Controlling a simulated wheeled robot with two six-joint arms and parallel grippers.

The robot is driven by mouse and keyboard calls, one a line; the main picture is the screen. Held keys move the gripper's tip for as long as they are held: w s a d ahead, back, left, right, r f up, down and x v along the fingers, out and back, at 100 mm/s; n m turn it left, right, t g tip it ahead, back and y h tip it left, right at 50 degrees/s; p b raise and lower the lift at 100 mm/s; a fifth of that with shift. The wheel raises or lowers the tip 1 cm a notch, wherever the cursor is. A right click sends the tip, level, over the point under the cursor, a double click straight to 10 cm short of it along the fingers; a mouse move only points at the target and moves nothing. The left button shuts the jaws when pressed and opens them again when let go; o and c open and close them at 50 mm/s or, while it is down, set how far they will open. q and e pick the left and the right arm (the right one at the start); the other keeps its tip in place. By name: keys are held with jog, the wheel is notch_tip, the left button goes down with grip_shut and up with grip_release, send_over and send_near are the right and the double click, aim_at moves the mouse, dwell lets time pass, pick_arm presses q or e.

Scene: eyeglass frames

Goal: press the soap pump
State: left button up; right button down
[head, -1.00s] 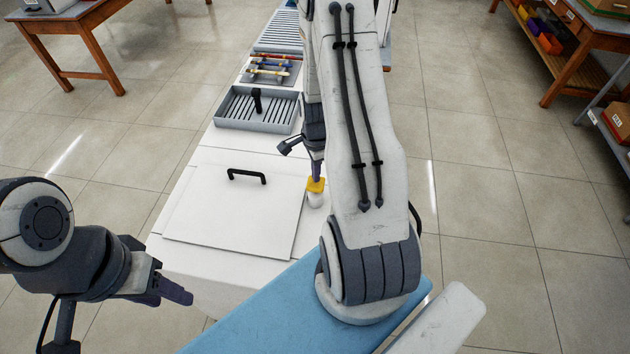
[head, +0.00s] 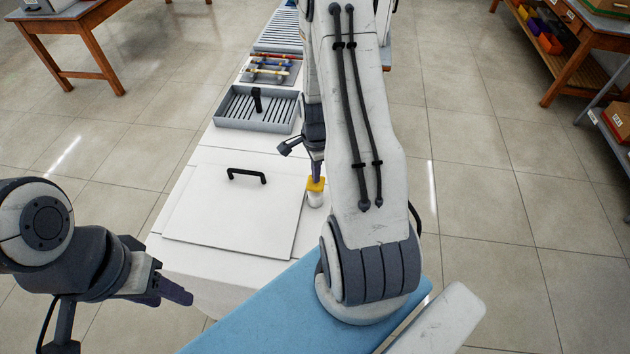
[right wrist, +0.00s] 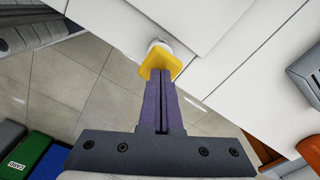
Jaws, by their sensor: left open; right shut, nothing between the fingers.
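The soap pump has a yellow top (head: 316,184) and a white body (head: 315,200). It stands upright on the white table beside the right edge of a flat white panel. In the right wrist view its yellow top (right wrist: 160,62) lies at the fingertips, with a bit of white body behind it. My right gripper (head: 317,177) points down with its fingers shut and empty, tips at the yellow top; I cannot tell how firmly they touch. It also shows in the right wrist view (right wrist: 161,84). My left gripper (head: 172,293) is open and empty, left of the table's near end.
The white panel (head: 220,215) has a black handle (head: 247,176). Behind it are a grey slotted tray (head: 235,110) and a rack with coloured items (head: 270,70). A blue surface (head: 260,315) is in front. My right arm hides part of the table.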

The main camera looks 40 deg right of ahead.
jog(key=shift+f+b, duration=0.35)
jog(key=shift+f, duration=0.2)
dwell(0.6)
jog(key=shift+f+b, duration=0.55)
jog(key=shift+f, duration=0.2)
jog(key=shift+r+p, duration=3)
jog(key=shift+r, duration=0.6)
